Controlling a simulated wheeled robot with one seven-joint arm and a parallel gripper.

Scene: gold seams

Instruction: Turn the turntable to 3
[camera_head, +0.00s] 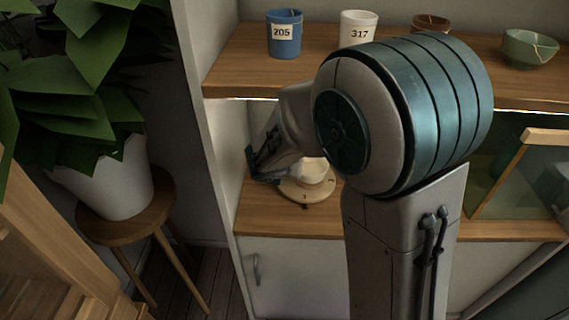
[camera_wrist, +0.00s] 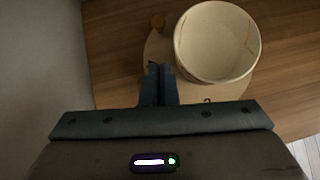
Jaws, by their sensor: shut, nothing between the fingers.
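The turntable (camera_head: 313,195) is a round light-wood disc on the lower shelf, with small dark numerals on its rim. A 1 seems to face the front, with a 2 to its right; no 3 is readable. A small dark mark (camera_head: 305,206) sits at its front edge. A cream bowl with gold seams (camera_wrist: 217,42) stands on the turntable (camera_wrist: 232,90). My gripper (camera_wrist: 160,70) is shut and empty, its fingertips over the disc's edge beside the bowl. Contact cannot be told. In the head view my gripper (camera_head: 268,178) is at the disc's left, partly hidden by my arm.
The upper shelf (camera_head: 235,75) holds a blue cup marked 205 (camera_head: 284,42), a white cup marked 317 (camera_head: 357,30), a brown pot (camera_head: 430,22) and a green bowl (camera_head: 528,50). A glass panel (camera_head: 500,180) stands right. The cabinet side wall (camera_head: 205,110) is close left.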

